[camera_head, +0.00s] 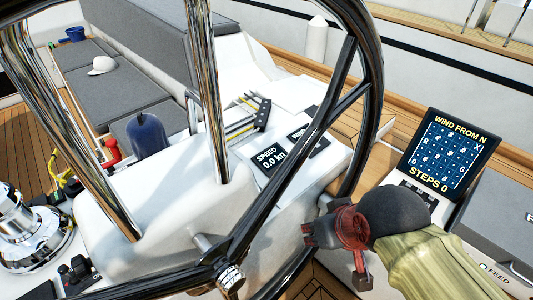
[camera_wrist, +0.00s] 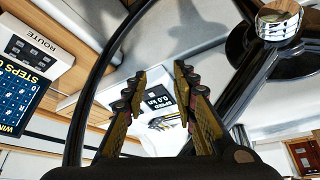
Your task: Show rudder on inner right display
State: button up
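Two small dark displays sit in the white console behind the steering wheel. The left one (camera_head: 268,160) reads "SPEED 0.0 kn". The right one (camera_head: 299,134) appears to read "WIND", partly hidden by a wheel spoke. My gripper (camera_head: 314,234) is at the wheel's lower right, nearer me than the displays. In the wrist view my gripper (camera_wrist: 157,82) is open and empty, its two fingers apart. The speed display (camera_wrist: 157,97) shows upside down beyond the gap between them. The other display is largely hidden there. I cannot make out any buttons on these displays.
The black steering wheel (camera_head: 372,90) and its spokes stand before the console. Chrome posts (camera_head: 205,90) rise at the left. A larger screen (camera_head: 448,150) reading "WIND FROM N" and "STEPS 0" stands at right. A winch (camera_head: 20,220) is at lower left.

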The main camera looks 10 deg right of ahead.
jog(key=shift+c, duration=1.3)
jog(key=c, duration=0.4)
grip_shut()
